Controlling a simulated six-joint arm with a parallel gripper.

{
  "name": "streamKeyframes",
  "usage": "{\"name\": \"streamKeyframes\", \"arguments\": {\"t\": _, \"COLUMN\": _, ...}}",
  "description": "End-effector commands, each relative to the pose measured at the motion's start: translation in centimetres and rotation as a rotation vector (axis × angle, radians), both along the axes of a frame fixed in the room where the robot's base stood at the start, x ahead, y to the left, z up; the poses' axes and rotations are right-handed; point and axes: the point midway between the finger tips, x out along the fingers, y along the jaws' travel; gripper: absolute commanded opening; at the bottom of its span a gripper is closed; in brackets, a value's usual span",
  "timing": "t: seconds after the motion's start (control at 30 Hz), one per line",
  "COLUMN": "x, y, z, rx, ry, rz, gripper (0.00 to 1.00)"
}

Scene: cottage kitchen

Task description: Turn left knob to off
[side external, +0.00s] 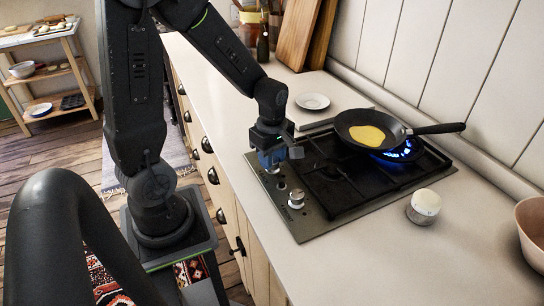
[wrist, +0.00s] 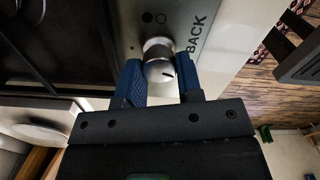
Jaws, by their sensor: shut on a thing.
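The hob (side external: 330,222) has its control strip along its left side in the side external view. The left knob (wrist: 159,58) is round and silver, beside the label BACK, with a dark pointer mark on its face. My gripper (side external: 273,160) is down at the far end of the strip. In the wrist view its blue fingers (wrist: 160,78) are on both sides of this knob, shut on it. The other silver knob (side external: 296,199) stands free nearer the camera. Blue flame (side external: 408,150) burns under the pan.
A dark frying pan (side external: 350,122) with yellow food (side external: 370,135) sits on the back burner, handle pointing right. A white kitchen timer (side external: 424,206) stands right of the hob. A small plate (side external: 312,101) and wooden boards (side external: 298,35) are behind. The counter's front edge is close to the gripper.

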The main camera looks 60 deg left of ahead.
Motion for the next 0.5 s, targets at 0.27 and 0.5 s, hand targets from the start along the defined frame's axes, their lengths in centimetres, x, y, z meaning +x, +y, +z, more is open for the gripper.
{"name": "streamKeyframes", "arguments": {"t": 0.27, "x": 0.1, "y": 0.01, "z": 0.08, "rx": 0.0, "ry": -0.001, "rz": -0.216, "gripper": 0.1}}
{"name": "streamKeyframes", "arguments": {"t": 0.5, "x": 0.18, "y": 0.0, "z": 0.09, "rx": 0.0, "ry": -0.001, "rz": -0.445, "gripper": 0.1}}
